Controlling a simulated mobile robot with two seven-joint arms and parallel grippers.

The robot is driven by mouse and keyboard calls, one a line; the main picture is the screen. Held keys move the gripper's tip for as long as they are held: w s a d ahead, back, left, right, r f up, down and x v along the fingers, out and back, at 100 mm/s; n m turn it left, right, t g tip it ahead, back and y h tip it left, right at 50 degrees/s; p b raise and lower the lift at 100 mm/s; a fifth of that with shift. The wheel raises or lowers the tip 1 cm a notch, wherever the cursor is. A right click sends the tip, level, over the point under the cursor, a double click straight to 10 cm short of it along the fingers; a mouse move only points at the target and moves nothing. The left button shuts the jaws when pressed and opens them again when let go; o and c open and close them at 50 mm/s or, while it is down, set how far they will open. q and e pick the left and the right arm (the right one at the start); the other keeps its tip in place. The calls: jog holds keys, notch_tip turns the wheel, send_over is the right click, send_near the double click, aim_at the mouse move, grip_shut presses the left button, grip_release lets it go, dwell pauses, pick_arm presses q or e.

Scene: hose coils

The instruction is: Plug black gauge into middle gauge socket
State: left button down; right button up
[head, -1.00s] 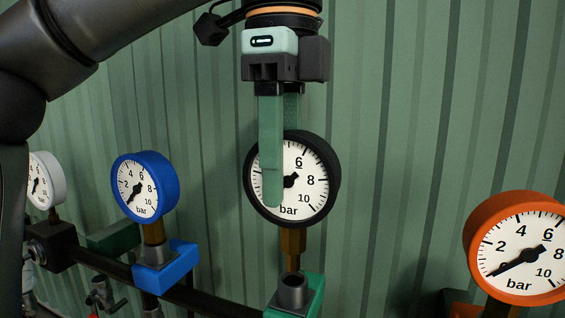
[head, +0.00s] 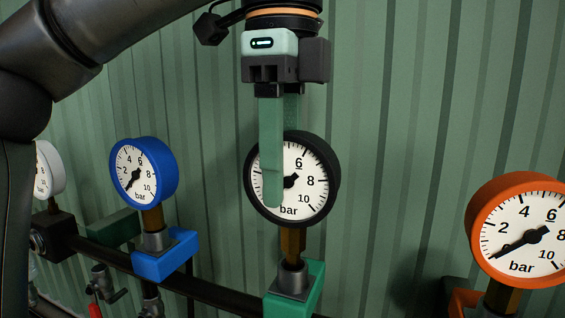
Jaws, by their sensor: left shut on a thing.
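The black gauge (head: 318,195) is upright, its white dial facing me. My left gripper (head: 280,178) points down from above and is shut on this gauge. One green finger lies across the left part of the dial; the other passes behind the gauge. The brass stem (head: 292,242) hangs straight down from the gauge. Its lower end meets the mouth of the grey middle socket (head: 291,282) on a green block (head: 311,290). The tip is hidden at the socket mouth, so I cannot tell how deep it sits. My right gripper is not in view.
A blue gauge (head: 140,172) stands in a blue block (head: 165,262) to the left, with a white gauge (head: 53,168) farther left. A large orange gauge (head: 520,231) stands at the right. A dark pipe (head: 215,291) runs below. The green corrugated wall (head: 410,130) is behind.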

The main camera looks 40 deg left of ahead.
pick_arm(q)
jog(key=shift+f+b, duration=0.45)
jog(key=shift+f, duration=0.5)
jog(key=shift+c, duration=1.6)
grip_release()
jog(key=shift+r, duration=0.15)
jog(key=shift+r+p, duration=1.05)
jog(key=shift+p, duration=0.55)
jog(key=shift+r+p, duration=0.9)
jog(key=shift+r, duration=0.1)
jog(key=shift+r, duration=0.1)
